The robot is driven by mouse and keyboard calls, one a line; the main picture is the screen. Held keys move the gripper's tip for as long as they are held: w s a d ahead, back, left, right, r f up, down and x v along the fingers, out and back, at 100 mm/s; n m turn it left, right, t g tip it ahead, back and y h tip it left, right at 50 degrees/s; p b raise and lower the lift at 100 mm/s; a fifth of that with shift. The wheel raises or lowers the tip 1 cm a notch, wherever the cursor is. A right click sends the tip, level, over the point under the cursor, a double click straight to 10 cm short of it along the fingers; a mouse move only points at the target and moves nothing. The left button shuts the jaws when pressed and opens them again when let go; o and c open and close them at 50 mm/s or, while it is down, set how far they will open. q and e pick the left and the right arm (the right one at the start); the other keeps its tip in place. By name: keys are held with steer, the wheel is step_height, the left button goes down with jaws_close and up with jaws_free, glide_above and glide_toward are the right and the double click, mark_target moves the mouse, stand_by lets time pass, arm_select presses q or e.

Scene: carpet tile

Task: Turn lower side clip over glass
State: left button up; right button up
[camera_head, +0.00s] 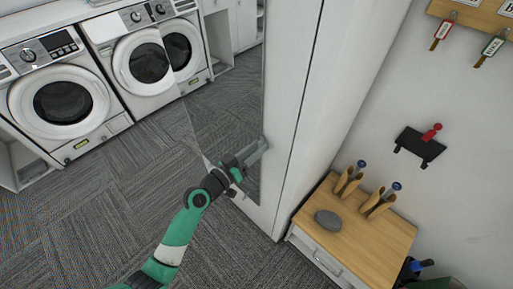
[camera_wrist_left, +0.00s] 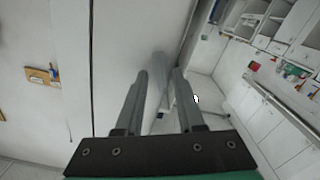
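A tall mirror (camera_head: 228,100) is set on the front of a white cabinet (camera_head: 305,100). My left gripper (camera_head: 258,152) is at the mirror's lower right edge, close to the glass. In the left wrist view the two grey fingers of my left gripper (camera_wrist_left: 160,80) stand apart. A pale grey shape shows between them; I cannot tell whether it is the clip or a reflection. The lower side clip cannot be made out clearly, and the gripper covers that part of the edge in the head view. The right gripper is out of view.
A wooden-topped bench (camera_head: 365,235) with a grey stone-like object (camera_head: 328,220) stands right of the cabinet. Washing machines (camera_head: 60,95) stand at the left. A key rack (camera_head: 475,12) and a black holder (camera_head: 419,146) are on the right wall. The carpet (camera_head: 110,220) is clear.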

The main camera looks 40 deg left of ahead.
arm_select(q)
jaws_close()
steer(key=shift+n, duration=0.3)
steer(key=shift+a+f+n+p, duration=0.1)
steer(key=shift+n+p, duration=1.15)
steer(key=shift+n, duration=5.35)
jaws_free()
